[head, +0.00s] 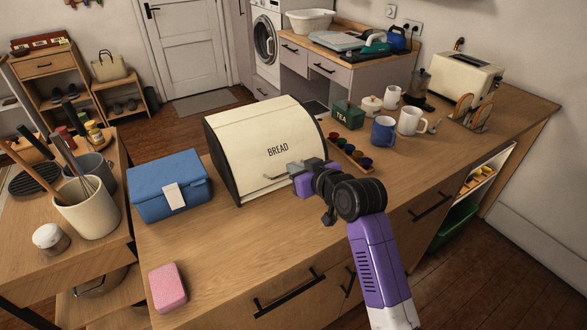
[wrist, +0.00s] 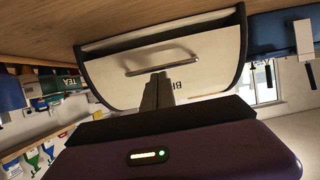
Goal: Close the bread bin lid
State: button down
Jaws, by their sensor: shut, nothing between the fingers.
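The cream bread bin (head: 262,130) with black side ends stands on the wooden counter. Its curved lid (head: 250,125), marked BREAD, is down over the front, with a metal bar handle (head: 275,176) low on it. In the wrist view the picture is upside down, and the lid (wrist: 210,72) and handle (wrist: 162,56) are in front of the fingers. My gripper (head: 296,170) is shut and empty, close to the handle's right end. Whether it touches the lid is unclear.
A blue box (head: 170,186) stands left of the bin, and a pink sponge (head: 168,287) lies near the front left. A tray of small coloured cups (head: 352,154), a blue mug (head: 383,131) and a white mug (head: 411,121) stand to the right. The counter before the bin is clear.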

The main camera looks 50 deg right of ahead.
jog(key=f, duration=0.1)
jog(key=s+f+b, duration=0.1)
jog(key=f, duration=0.1)
jog(key=shift+s+a+f+t+b, duration=0.1)
jog(key=shift+a+t+b, duration=0.1)
jog(key=shift+t+b, duration=0.1)
jog(key=shift+s+f, duration=0.1)
jog(key=shift+f, duration=0.3)
notch_tip(320, 180, up, 6)
jog(key=f+p, duration=0.1)
jog(key=p, duration=0.3)
jog(key=b+v, duration=0.1)
jog(key=v, duration=0.9)
jog(key=shift+f+b, duration=0.3)
jog(key=shift+f, duration=0.1)
jog(key=shift+a, duration=0.1)
